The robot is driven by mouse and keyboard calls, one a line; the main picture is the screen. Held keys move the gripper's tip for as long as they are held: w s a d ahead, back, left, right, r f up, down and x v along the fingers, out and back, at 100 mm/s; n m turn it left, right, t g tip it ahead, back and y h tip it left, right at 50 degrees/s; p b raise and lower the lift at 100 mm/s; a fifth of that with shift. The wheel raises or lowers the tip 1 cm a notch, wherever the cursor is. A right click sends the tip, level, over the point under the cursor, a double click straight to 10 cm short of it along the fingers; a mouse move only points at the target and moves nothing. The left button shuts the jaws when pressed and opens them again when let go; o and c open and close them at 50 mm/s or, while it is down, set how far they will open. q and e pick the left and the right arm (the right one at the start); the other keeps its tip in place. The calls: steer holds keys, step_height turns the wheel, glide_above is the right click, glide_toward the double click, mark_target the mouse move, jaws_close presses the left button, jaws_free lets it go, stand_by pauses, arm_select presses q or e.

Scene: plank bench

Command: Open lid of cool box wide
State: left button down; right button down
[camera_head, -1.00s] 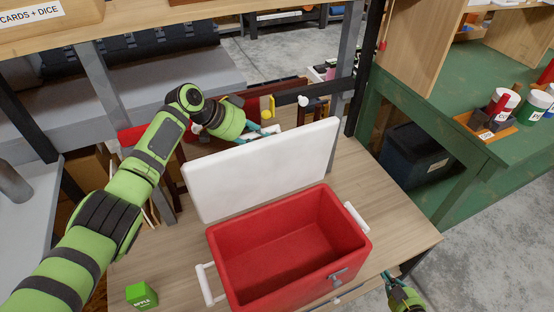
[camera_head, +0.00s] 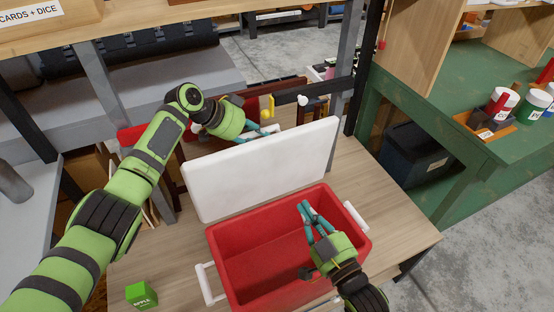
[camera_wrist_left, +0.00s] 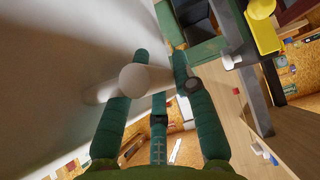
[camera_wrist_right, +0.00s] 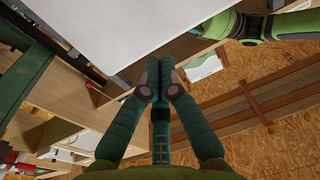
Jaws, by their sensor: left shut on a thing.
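The red cool box (camera_head: 225,250) stands on the plank bench, its interior empty where I can see. Its white lid (camera_head: 255,170) stands up steeply along the box's back edge. My left gripper (camera_head: 272,131) is behind the lid's upper edge, partly hidden by it. In the left wrist view its fingers (camera_wrist_left: 160,75) are shut on the lid's white handle (camera_wrist_left: 125,82). My right gripper (camera_head: 306,208) is over the box opening, in front of the lid and apart from it. In the right wrist view its fingertips (camera_wrist_right: 160,80) are together and empty; the lid (camera_wrist_right: 105,30) shows beyond.
A green cube (camera_head: 142,295) sits at the bench's front left. A grey upright post (camera_head: 349,75) and a rail (camera_head: 310,93) stand behind the lid. A green table (camera_head: 450,150) is to the right. Bare bench lies right of the box.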

mark_target(273, 151)
steer(key=x, duration=0.4)
steer(key=r+x, duration=0.1)
steer(key=x, duration=0.4)
steer(key=r+x, duration=0.1)
steer(key=x, duration=0.4)
steer(key=shift+a, duration=0.25)
arm_select(q)
steer(key=shift+d, duration=0.15)
arm_select(e)
steer(key=shift+w+a+r, duration=0.15)
steer(key=shift+w+r, duration=0.05)
steer(key=shift+w, duration=0.4)
arm_select(q)
steer(key=shift+d, duration=0.2)
arm_select(e)
steer(key=shift+w+f+h, duration=0.1)
steer(key=shift+w+h, duration=0.15)
steer(key=shift+h, duration=0.05)
arm_select(q)
steer(key=c, duration=1)
jaws_free()
steer(key=shift+s, duration=0.15)
steer(key=shift+a, duration=0.15)
